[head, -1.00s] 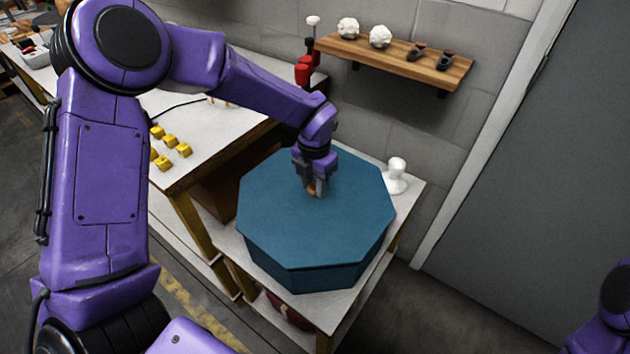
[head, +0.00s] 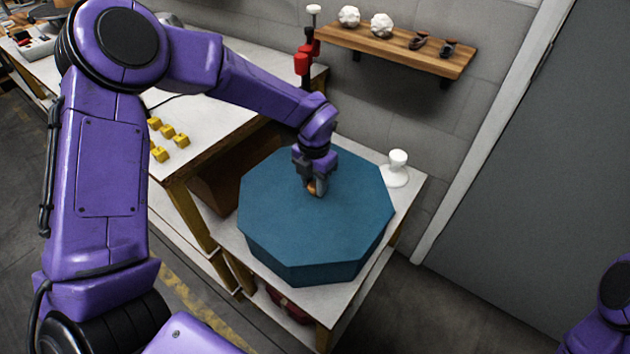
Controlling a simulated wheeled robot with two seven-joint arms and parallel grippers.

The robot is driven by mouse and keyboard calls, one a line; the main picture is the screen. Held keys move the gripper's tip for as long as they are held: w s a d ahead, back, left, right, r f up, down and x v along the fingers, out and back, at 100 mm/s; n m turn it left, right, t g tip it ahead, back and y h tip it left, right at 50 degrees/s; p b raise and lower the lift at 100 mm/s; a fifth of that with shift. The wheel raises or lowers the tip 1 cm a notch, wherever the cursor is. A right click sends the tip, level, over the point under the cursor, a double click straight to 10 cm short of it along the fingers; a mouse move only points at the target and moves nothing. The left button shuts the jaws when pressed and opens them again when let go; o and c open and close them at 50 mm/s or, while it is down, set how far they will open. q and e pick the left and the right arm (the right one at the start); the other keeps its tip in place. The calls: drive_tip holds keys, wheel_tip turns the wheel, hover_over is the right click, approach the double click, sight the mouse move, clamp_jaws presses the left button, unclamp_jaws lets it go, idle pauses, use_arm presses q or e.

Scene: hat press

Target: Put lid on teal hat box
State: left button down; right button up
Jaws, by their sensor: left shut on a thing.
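The teal octagonal hat box (head: 300,262) stands on a white-topped side table. Its teal lid (head: 345,220) covers the top; from here the lid looks seated on the box, and I cannot make out a gap between them. My left gripper (head: 316,190) points down at the middle of the lid and is shut on the small orange-brown knob (head: 313,187), which is mostly hidden by the fingers. My right gripper is out of the picture; only a piece of my right arm shows at the lower right edge.
The white side table (head: 225,235) has a white stand (head: 397,168) close behind the box at right. A workbench with yellow blocks (head: 168,131) is at left. A wooden shelf (head: 395,47) hangs on the wall above. A grey door (head: 530,170) is at right.

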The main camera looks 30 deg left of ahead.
use_arm(q)
drive_tip(key=c, duration=0.7)
unclamp_jaws()
